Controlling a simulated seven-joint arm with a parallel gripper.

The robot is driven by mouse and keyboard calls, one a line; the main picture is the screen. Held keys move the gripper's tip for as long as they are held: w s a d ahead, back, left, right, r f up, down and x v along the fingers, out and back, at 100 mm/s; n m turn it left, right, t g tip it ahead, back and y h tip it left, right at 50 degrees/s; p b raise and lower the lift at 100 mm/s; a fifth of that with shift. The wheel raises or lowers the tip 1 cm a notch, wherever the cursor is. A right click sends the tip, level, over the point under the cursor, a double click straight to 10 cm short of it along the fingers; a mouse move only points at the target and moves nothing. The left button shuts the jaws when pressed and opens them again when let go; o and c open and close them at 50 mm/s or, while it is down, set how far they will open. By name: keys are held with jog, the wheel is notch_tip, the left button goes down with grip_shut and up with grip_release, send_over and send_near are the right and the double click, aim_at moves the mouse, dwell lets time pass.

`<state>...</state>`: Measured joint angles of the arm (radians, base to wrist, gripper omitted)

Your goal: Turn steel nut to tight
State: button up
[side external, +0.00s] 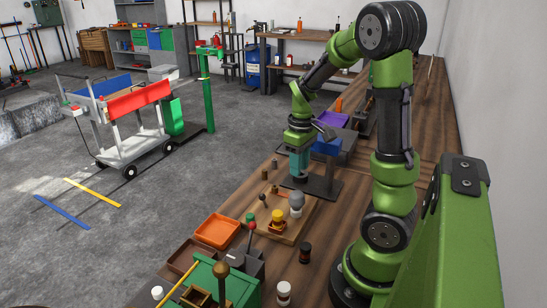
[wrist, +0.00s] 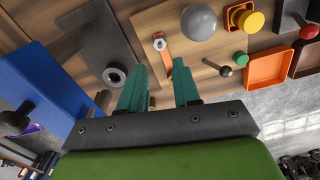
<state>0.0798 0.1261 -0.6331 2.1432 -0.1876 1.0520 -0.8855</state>
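In the wrist view, a dark grey round piece with a hole (wrist: 115,75) sits on a flat grey plate (wrist: 97,42), left of my fingers. A small pale round fitting on an orange strip (wrist: 160,43) lies on a wooden board (wrist: 206,62), just beyond my fingertips. I cannot tell which of these is the steel nut. My gripper (wrist: 156,74) has its two teal fingers apart, with nothing between them. In the side view, my gripper (side external: 298,176) points down over the bench by the board, and its fingertips are hard to make out.
A grey ball (wrist: 198,22), a yellow knob (wrist: 249,21) and a small dark-knobbed lever (wrist: 226,71) stand on or beside the board. A blue box (wrist: 40,85) is close at the left. Orange tray (side external: 217,230) and red-knobbed lever (side external: 252,226) lie toward the near end.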

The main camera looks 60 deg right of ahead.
notch_tip(320, 180, down, 9)
jog(key=shift+r, duration=0.1)
dwell(0.3)
grip_shut()
